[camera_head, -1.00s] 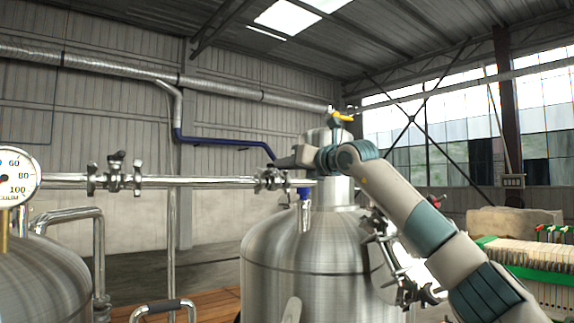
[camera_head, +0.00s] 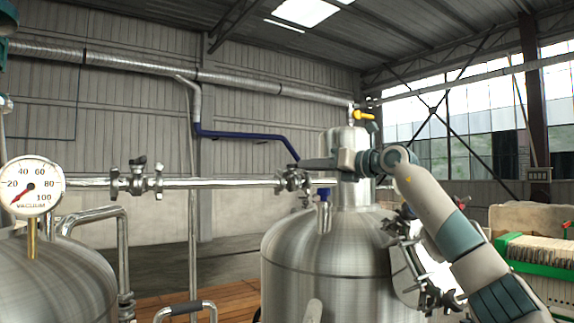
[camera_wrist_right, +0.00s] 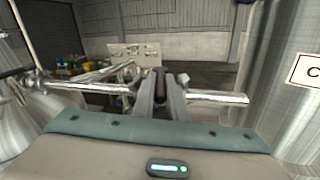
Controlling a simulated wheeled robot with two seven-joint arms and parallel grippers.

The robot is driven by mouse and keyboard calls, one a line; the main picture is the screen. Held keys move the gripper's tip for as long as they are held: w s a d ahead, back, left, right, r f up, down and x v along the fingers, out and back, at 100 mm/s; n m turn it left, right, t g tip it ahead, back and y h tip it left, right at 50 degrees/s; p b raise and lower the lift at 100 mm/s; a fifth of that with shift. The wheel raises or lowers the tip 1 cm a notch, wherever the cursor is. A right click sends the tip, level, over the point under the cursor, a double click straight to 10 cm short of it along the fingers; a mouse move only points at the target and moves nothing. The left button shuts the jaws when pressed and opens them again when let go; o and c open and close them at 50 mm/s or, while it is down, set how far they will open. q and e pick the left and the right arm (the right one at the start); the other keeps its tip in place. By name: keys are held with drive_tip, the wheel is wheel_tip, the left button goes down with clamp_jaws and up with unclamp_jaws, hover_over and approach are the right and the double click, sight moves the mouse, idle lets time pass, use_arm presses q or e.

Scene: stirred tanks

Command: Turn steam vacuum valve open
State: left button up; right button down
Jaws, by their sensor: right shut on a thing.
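My right gripper (camera_head: 312,163) reaches in from the right, with its dark fingers pointing left just above the steel pipe (camera_head: 218,183). It is shut at the pipe's right end, by a dark fitting (camera_head: 292,180). In the right wrist view, the fingers (camera_wrist_right: 160,88) are close together with a small dark piece (camera_wrist_right: 158,73) between their tips. It looks like a valve handle, mostly hidden by the fingers. A blue-topped valve (camera_head: 323,194) stands just below the gripper. I cannot tell from any label which part is the steam vacuum valve. My left gripper is not in view.
A large steel tank (camera_head: 325,270) stands under the right arm, with a yellow-handled valve (camera_head: 363,115) at its top. A vacuum gauge (camera_head: 32,186) stands above another tank (camera_head: 60,285) at left. A second dark fitting (camera_head: 137,180) sits along the pipe.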

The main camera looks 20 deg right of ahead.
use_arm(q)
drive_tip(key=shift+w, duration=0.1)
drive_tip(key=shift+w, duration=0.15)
use_arm(e)
drive_tip(key=c, duration=1.8)
unclamp_jaws()
drive_tip(key=shift+o, duration=0.2)
